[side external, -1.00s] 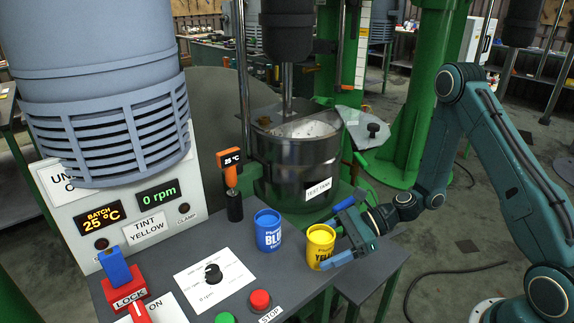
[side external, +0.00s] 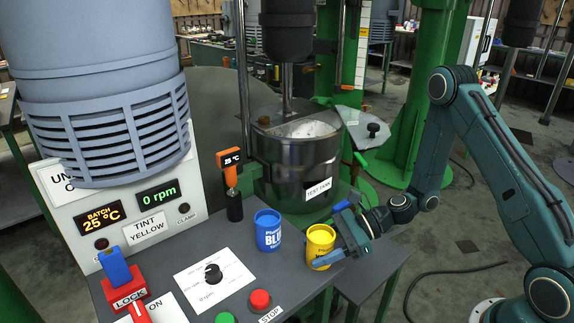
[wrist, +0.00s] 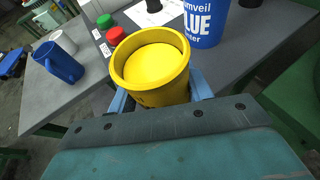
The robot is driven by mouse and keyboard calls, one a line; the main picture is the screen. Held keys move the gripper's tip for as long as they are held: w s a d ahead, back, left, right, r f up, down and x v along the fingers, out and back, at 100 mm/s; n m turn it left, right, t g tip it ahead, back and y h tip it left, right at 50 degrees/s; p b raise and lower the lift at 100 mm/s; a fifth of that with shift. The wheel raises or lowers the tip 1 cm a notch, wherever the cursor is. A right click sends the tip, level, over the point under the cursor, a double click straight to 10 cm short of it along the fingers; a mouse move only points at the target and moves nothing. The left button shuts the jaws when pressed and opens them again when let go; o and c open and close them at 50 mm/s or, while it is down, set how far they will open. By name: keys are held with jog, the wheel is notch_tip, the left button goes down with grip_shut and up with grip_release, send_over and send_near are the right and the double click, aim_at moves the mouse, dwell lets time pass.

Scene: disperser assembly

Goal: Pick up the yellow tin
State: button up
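The yellow tin (side external: 320,243) stands upright on the grey bench, right of the blue tin (side external: 268,231). In the wrist view the yellow tin (wrist: 152,66) is close in front of the palm, its round yellow top visible. My gripper (side external: 329,236) reaches in from the right at bench height. Its blue fingers are apart, one on the near side of the yellow tin and one on the far side. The wrist view shows the fingers on both sides, partly hidden by the tin and palm. I cannot tell whether they touch it.
The blue tin (wrist: 204,20) is close beside the yellow one. A red button (side external: 260,300) and a knob panel (side external: 214,277) lie to the left. A metal tank (side external: 298,160) stands behind. A blue mug-like object (wrist: 58,62) shows in the wrist view.

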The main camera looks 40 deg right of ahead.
jog(key=shift+r, duration=0.45)
jog(key=shift+c, duration=0.3)
notch_tip(320, 180, up, 19)
dwell(2.4)
jog(key=shift+r, duration=0.2)
dwell(0.8)
jog(key=shift+r, duration=2.35)
jog(key=w+d+m+t+h, duration=0.7)
jog(key=w+d+m+h, duration=0.15)
jog(key=w+d, duration=1.65)
notch_tip(320, 180, down, 6)
jog(key=w+a, duration=0.1)
jog(key=shift+a+r+y, duration=0.15)
jog(key=shift+a+y, duration=0.1)
jog(key=shift+y, duration=0.1)
